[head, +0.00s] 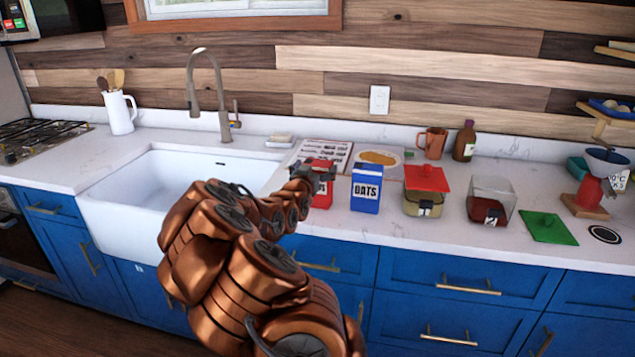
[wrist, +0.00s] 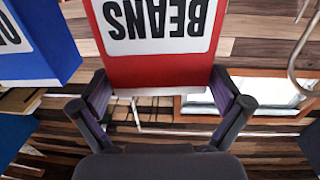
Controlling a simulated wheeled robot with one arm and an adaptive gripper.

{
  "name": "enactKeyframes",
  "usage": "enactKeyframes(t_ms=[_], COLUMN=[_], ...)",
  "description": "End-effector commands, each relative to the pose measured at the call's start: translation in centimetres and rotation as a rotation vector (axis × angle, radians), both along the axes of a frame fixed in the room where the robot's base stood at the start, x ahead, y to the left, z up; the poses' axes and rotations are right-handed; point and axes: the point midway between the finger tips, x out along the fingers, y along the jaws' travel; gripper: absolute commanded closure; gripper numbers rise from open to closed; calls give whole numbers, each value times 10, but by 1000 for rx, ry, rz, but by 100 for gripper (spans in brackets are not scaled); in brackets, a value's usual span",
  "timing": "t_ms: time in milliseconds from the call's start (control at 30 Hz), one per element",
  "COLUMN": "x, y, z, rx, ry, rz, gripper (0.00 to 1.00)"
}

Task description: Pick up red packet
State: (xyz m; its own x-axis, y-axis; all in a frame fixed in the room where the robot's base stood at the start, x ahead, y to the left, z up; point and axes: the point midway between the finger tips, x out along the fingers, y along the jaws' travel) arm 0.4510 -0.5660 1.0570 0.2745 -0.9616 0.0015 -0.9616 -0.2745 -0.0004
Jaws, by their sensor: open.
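The red packet (head: 322,194) stands on the white counter beside a blue OATS packet (head: 365,188). In the wrist view the red packet (wrist: 155,65) is close ahead, with its BEANS label upside down. My gripper (head: 318,174) is at the red packet and partly covers it in the head view. In the wrist view my gripper (wrist: 160,92) is open, with one finger to each side of the packet's near end. I cannot tell whether either finger touches it. The OATS packet (wrist: 35,45) is at the left there.
A red-lidded container (head: 425,190), a clear bin (head: 490,200) and a green lid (head: 549,227) stand to the right. A printed sheet (head: 322,153) and a plate (head: 378,160) lie behind. The white sink (head: 190,185) is to the left.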

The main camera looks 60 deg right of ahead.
Motion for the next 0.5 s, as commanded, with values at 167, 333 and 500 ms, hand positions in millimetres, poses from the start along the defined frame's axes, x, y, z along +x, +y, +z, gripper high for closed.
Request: enactKeyframes(t_ms=[167, 333, 500], x=[2, 3, 3], y=[-12, -15, -15], z=[0, 0, -1], rx=[1, 1, 1], ry=[1, 1, 1], rz=[-3, -1, -1], gripper=[0, 0, 0])
